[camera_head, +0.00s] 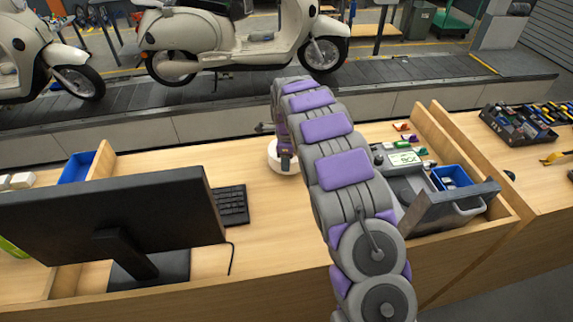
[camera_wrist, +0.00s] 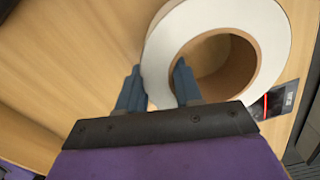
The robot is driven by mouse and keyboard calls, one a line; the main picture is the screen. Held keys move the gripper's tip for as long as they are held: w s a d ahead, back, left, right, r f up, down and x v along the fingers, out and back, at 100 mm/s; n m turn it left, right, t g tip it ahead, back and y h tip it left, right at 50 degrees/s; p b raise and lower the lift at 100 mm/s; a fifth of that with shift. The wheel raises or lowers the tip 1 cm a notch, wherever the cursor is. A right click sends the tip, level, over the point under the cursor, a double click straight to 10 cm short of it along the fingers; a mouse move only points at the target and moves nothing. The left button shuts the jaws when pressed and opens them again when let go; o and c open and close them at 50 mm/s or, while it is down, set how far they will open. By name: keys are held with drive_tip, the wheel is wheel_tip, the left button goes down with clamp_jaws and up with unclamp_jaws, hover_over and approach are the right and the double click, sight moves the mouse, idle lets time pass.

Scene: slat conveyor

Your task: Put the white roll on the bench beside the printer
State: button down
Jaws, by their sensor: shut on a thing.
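The white roll (camera_wrist: 213,20) is a thick ring with a brown cardboard core. It also shows in the head view (camera_head: 274,160), low at the bench's back edge and partly hidden by my arm. My gripper (camera_wrist: 158,88) is shut on the roll's wall, with one finger inside the core and the other outside. My gripper also shows in the head view (camera_head: 286,158). I cannot tell whether the roll touches the bench (camera_head: 270,235). A grey machine (camera_head: 402,188) right of my arm may be the printer; my arm partly hides it.
A black monitor (camera_head: 120,225) and keyboard (camera_head: 232,205) stand on the left. A blue bin (camera_head: 452,177) sits at the right, near a wooden divider (camera_head: 450,140). Behind the bench runs a conveyor carrying cream scooters (camera_head: 240,45). Bare bench lies between keyboard and arm.

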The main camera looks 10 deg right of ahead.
drive_tip(key=shift+a+f, duration=0.1)
drive_tip(key=shift+f, duration=0.6)
drive_tip(key=shift+a+f, duration=0.2)
drive_tip(key=shift+a, duration=0.05)
drive_tip(key=shift+a+r, duration=0.1)
drive_tip(key=shift+a, duration=0.25)
drive_tip(key=c, duration=1.2)
unclamp_jaws()
drive_tip(key=o, duration=0.5)
drive_tip(key=shift+d, duration=0.45)
drive_tip(key=shift+c, duration=0.2)
drive_tip(key=shift+d, duration=0.1)
